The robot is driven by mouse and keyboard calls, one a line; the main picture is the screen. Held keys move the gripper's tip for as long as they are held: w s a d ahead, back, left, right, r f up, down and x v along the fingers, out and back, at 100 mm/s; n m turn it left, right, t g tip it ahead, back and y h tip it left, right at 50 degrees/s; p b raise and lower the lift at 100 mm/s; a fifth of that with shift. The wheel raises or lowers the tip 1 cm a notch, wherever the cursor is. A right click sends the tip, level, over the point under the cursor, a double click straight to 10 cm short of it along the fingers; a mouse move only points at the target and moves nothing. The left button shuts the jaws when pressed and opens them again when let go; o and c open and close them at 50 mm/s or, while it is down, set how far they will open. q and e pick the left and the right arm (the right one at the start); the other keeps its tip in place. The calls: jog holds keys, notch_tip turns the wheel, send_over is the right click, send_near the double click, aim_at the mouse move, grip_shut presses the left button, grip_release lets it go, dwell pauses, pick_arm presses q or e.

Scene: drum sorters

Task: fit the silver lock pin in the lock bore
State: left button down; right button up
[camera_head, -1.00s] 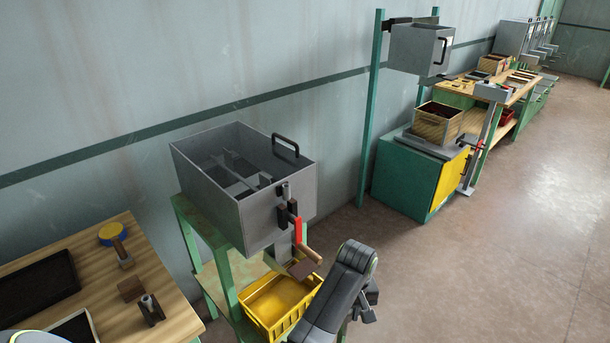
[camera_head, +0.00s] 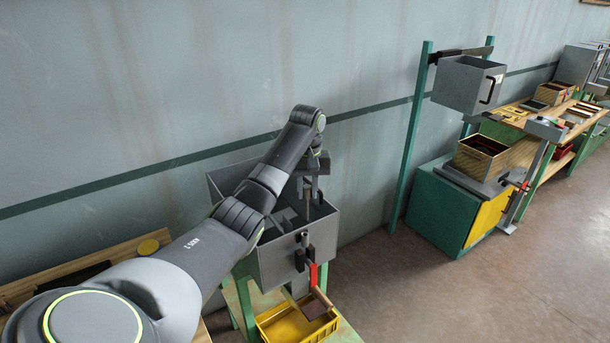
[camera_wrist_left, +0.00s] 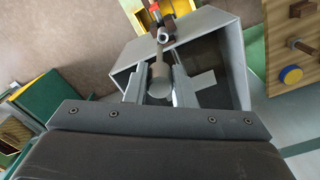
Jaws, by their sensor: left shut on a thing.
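My left gripper (camera_head: 308,182) is over the open grey box and shut on the silver lock pin (camera_head: 307,207), which hangs down from it. In the left wrist view the pin's round head (camera_wrist_left: 158,82) sits between the two fingers (camera_wrist_left: 159,88), with its thinner shank pointing toward the front wall. The lock bore (camera_head: 304,238) looks like a short grey tube between dark brackets on that wall; its round mouth also shows in the wrist view (camera_wrist_left: 164,38). The pin is apart from the bore, above and behind it. My right gripper is not in view.
The grey box (camera_head: 275,265) stands on a green frame. A red lever (camera_head: 313,275) hangs below the bore, above a yellow bin (camera_head: 275,323). Clear floor (camera_head: 430,300) lies to the right.

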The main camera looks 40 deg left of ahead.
pick_arm(q)
jog(key=shift+a+r, duration=0.4)
jog(key=shift+r, duration=0.15)
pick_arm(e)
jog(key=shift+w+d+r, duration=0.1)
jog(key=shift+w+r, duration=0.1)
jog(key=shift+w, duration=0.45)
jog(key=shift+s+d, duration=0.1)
pick_arm(q)
jog(key=shift+f, duration=0.1)
jog(key=shift+f, duration=0.45)
notch_tip(320, 180, down, 5)
jog(key=shift+r+b, duration=0.15)
jog(key=shift+b, duration=0.25)
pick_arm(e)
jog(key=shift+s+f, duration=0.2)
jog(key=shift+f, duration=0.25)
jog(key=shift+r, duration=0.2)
